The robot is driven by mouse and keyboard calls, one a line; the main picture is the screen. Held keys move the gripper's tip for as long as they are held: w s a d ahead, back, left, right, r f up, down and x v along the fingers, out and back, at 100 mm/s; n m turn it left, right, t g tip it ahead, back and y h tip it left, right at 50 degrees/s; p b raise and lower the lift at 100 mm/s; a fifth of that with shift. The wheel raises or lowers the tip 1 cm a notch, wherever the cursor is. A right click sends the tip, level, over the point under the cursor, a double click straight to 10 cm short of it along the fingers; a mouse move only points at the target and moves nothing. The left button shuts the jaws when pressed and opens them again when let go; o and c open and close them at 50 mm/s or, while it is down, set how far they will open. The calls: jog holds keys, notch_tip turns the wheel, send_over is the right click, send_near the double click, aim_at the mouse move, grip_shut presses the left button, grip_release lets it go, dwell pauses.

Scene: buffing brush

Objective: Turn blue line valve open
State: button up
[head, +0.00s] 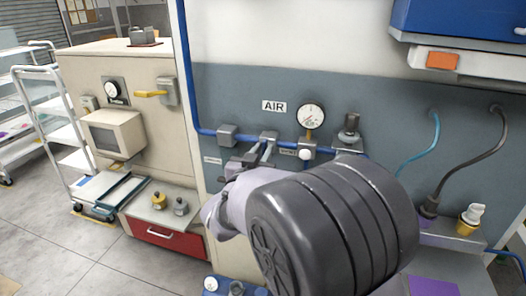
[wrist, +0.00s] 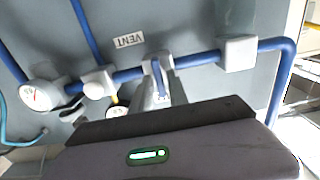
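The blue line (head: 205,128) runs down the wall and then right, under an AIR label. A valve body (head: 268,136) sits on it, left of the gauge; the same line (wrist: 128,75) crosses the wrist view. A narrow blue handle (wrist: 158,76) shows at the valve there. My gripper (head: 262,152) reaches up to this valve, mostly hidden behind my arm in the head view. In the wrist view my fingers (wrist: 160,90) are close around or beside the handle. Whether they grip it is too small to tell.
A pressure gauge (head: 311,116) and a dark knobbed fitting (head: 350,130) are right of the valve. A grey pipe block (head: 227,135) is left of it. A blue cabinet (head: 465,18) hangs upper right. A beige cabinet with a yellow handle (head: 150,94) stands left; open floor lies lower left.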

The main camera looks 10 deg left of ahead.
grip_shut()
jog(key=shift+r+n+p, duration=0.1)
jog(key=shift+n+p, duration=0.45)
jog(key=shift+n, duration=0.15)
jog(key=shift+a+f+n+p, duration=0.15)
jog(key=shift+n+p, duration=1.45)
jog(key=shift+n, duration=1.15)
jog(key=shift+f+n+p, duration=0.1)
jog(key=shift+n+p, duration=1.55)
jog(key=shift+n, duration=1.05)
jog(key=shift+a+f+n+p, duration=0.15)
jog(key=shift+n+p, duration=1.45)
jog(key=shift+n, duration=1.15)
jog(key=o, duration=0.6)
grip_release()
